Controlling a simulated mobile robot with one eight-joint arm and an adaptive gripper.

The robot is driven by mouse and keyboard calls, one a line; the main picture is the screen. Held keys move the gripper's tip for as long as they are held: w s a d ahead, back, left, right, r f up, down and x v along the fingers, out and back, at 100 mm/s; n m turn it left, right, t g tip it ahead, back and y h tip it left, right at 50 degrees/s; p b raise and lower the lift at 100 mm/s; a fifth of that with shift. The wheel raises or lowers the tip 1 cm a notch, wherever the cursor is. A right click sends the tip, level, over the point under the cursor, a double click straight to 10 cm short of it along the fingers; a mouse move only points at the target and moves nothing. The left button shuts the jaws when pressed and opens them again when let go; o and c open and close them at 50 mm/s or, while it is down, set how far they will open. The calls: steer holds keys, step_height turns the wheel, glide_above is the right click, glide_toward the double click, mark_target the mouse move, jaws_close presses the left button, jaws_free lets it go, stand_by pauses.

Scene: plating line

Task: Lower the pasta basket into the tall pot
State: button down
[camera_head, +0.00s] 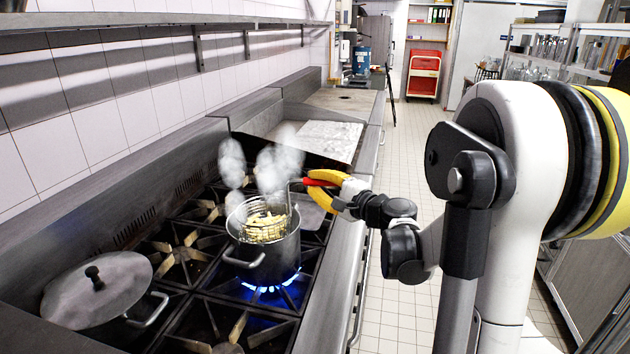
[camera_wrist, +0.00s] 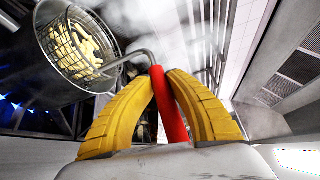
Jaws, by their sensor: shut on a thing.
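The wire pasta basket (camera_head: 264,229), full of pale yellow pasta, is inside the mouth of the tall steel pot (camera_head: 268,261). Its upper mesh stands above the pot rim; its lower part is hidden by the pot. The pot sits over a lit blue burner. My gripper (camera_head: 321,185) is to the right of the pot, above its rim, shut on the basket's red handle. In the wrist view the yellow fingers (camera_wrist: 169,85) press on the red handle (camera_wrist: 166,105), and the basket (camera_wrist: 72,48) shows at upper left in the pot (camera_wrist: 50,72).
A lidded pot (camera_head: 97,287) stands at front left on the stove. White steam (camera_head: 278,165) rises behind the basket. The tiled wall bounds the left; the aisle floor (camera_head: 405,165) at right is clear.

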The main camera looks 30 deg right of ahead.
step_height(320, 180, down, 10)
steer(key=b, duration=0.8)
steer(key=shift+r, duration=0.15)
steer(key=c, duration=1.3)
jaws_free()
steer(key=shift+o, duration=0.2)
steer(key=s+d, duration=0.2)
steer(key=s, duration=0.9)
steer(key=shift+s+r, duration=0.3)
steer(key=shift+s, duration=0.1)
